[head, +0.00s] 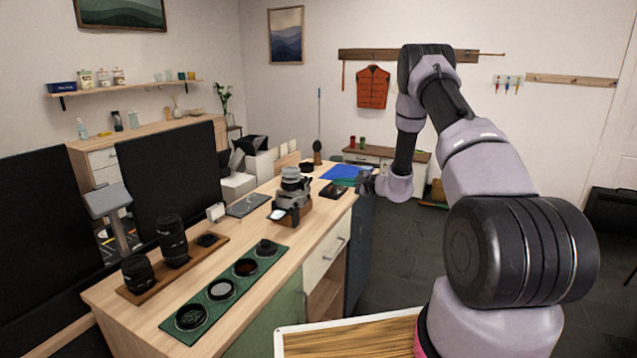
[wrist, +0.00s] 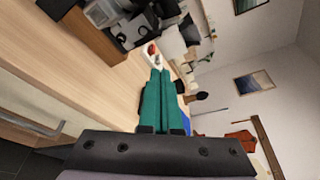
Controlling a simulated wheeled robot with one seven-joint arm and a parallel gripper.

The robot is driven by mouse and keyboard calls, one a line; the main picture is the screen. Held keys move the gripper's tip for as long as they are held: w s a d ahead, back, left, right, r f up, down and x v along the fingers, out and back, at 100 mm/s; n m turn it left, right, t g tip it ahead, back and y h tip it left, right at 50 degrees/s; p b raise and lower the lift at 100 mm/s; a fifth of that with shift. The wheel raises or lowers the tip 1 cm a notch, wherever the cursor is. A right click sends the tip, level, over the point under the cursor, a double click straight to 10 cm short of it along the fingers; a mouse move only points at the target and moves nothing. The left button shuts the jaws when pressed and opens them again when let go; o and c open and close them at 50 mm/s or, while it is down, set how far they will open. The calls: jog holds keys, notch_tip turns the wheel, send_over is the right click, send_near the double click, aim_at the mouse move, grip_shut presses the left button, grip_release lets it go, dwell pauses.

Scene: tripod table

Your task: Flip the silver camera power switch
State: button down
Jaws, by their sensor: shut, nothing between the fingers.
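The silver camera (head: 292,188) stands on a small wooden block (head: 300,213) on the wooden counter. Part of the camera (wrist: 125,28) shows at the top left of the wrist view, cut off by the frame edge. I cannot make out its power switch. My gripper (head: 366,182) is just right of the camera, near the counter's right edge, and looks small in the head view. In the wrist view its green fingers (wrist: 159,72) are pressed together with nothing between them. They appear apart from the camera.
A green mat (head: 208,310) with several round lens items lies on the counter's near part. Two black lenses (head: 172,241) stand on a wooden board to the left. A dark flat item (head: 333,190) and blue sheets (head: 345,172) lie beyond the camera.

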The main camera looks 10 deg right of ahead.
aim_at(311, 180)
jog(key=shift+w+d+f+m, duration=0.15)
jog(key=shift+d+f, duration=0.1)
jog(key=shift+f, duration=0.2)
jog(key=shift+w+d+f+m, duration=0.1)
jog(key=shift+d+f+m, duration=0.1)
jog(key=shift+f, duration=0.25)
jog(key=w+a, duration=0.5)
jog(key=a, duration=0.3)
jog(key=shift+r, duration=0.25)
